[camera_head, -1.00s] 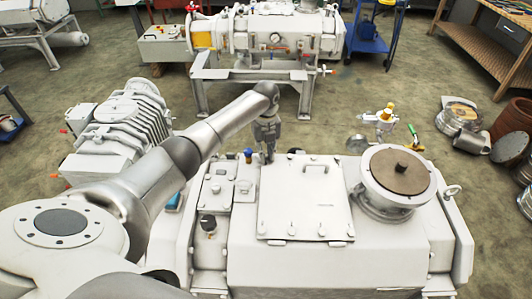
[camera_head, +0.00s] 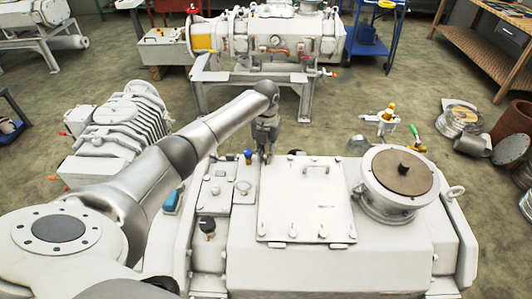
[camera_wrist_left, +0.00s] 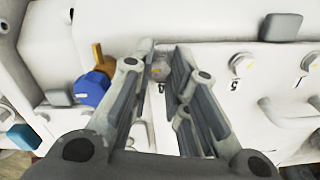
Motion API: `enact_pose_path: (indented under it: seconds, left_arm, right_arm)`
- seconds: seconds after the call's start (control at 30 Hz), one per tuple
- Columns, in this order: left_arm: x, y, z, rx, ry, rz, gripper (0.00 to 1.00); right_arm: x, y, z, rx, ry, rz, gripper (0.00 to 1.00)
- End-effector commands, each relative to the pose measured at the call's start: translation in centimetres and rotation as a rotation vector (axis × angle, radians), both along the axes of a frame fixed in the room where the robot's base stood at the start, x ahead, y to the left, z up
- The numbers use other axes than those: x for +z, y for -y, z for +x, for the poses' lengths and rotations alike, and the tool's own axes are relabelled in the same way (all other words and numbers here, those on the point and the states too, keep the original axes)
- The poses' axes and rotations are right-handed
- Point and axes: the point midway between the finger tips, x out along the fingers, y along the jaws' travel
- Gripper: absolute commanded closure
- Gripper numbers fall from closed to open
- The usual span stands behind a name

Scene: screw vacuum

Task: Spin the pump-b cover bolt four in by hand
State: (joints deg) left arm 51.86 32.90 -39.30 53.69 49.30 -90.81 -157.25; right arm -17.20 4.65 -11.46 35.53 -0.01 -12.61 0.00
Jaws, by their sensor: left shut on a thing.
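The pump-b cover (camera_head: 290,200) is a pale square plate with a handle and bolts along its edges. My left gripper (camera_head: 265,158) reaches down at the cover's far left corner. In the left wrist view its fingers (camera_wrist_left: 164,55) are closed around bolt four (camera_wrist_left: 159,70), a small metal bolt head beside a label that reads 4. The fingers hide part of the bolt, and how deep it sits cannot be seen. Bolt five (camera_wrist_left: 241,64), beside a label 5, stands apart to the right. My right gripper is not in view.
A blue-capped fitting (camera_head: 248,156) stands just left of my gripper; it also shows in the left wrist view (camera_wrist_left: 95,88). The cover's handle (camera_head: 315,163) is to the right. A round brown-topped flange (camera_head: 400,168) rises farther right.

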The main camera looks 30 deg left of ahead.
Motion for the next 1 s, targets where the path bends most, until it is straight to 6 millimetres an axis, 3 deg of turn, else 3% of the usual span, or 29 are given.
enact_pose_path:
  seconds: [0.37, 0.4, 0.47, 0.8, 1.0]
  left_arm:
    - [0.5, -0.1, 0.4, -0.001, 0.013, 0.001, 1.0]
    - [0.5, -0.1, 0.4, -0.001, 0.013, 0.001, 0.8]
    - [0.5, -0.1, 0.4, -0.001, 0.012, 0.002, 0.72]
    - [0.4, 0.0, 0.2, -0.002, 0.005, 0.0, 0.72]
    - [2.9, -0.1, 0.2, -0.002, 0.008, 0.001, 0.72]
  right_arm:
    - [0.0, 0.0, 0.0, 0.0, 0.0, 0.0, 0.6]
    - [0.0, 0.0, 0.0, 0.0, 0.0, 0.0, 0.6]
    - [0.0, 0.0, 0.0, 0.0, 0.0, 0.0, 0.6]
    - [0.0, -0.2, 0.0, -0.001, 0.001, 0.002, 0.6]
    - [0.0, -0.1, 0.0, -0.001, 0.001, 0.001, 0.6]
